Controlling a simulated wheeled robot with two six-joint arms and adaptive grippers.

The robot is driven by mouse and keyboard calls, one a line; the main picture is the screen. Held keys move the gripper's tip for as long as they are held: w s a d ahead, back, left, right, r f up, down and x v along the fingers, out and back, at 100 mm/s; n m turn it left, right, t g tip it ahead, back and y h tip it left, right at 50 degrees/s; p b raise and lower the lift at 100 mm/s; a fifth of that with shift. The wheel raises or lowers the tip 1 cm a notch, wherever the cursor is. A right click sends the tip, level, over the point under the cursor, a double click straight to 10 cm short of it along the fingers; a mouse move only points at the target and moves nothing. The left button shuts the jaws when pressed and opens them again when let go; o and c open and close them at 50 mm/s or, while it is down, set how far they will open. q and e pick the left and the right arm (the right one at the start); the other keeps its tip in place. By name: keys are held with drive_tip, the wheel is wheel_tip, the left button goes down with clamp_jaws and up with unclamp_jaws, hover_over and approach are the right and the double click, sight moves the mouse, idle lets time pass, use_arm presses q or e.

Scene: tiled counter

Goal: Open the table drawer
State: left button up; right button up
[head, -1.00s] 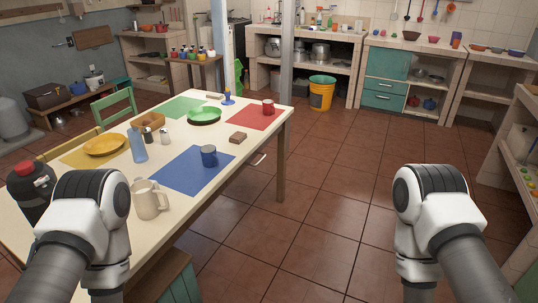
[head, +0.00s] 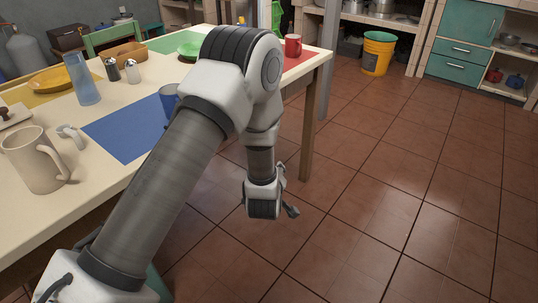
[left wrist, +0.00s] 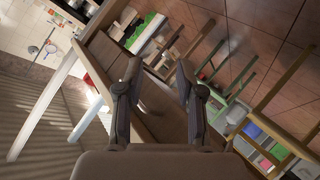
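The cream table (head: 95,108) fills the left of the head view, with its near long side facing the tiled floor. My left arm covers much of that side, and no drawer front or handle is clearly visible there now. My left gripper (head: 286,193) hangs below tabletop height, just beside the table's right part, near the leg (head: 312,120). In the left wrist view its two fingers (left wrist: 158,88) are spread apart with nothing held between them. A brown panel lies beyond them; I cannot tell whether it is the drawer. My right gripper is out of view.
On the tabletop stand a beige pitcher (head: 35,160), a blue glass (head: 82,80), a partly hidden blue mug (head: 168,98) and a red mug (head: 292,46). A yellow bucket (head: 377,54) stands at the back. The floor (head: 400,190) right of the table is clear.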

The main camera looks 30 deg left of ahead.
use_arm(q)
drive_tip(key=w+a+r+n+t+y+b, duration=0.1)
drive_tip(key=w+a+r+n+y+b, duration=0.1)
drive_tip(key=w+a+n+b, duration=0.1)
drive_tip(key=w+a+r+n+t+y+b, duration=0.1)
drive_tip(key=w+a+r+n+y+b, duration=0.1)
drive_tip(key=w+a+n+b, duration=0.2)
drive_tip(key=w+a+r+n+t+y+b, duration=0.1)
drive_tip(key=w+a+r+n+y+b, duration=0.2)
drive_tip(key=w+b, duration=0.2)
drive_tip(key=shift+w+a+n+b, duration=0.3)
drive_tip(key=shift+a+n+b, duration=0.1)
drive_tip(key=shift+b, duration=0.95)
drive_tip(key=shift+w+a+r, duration=0.1)
drive_tip(key=shift+a+r, duration=0.05)
clamp_jaws()
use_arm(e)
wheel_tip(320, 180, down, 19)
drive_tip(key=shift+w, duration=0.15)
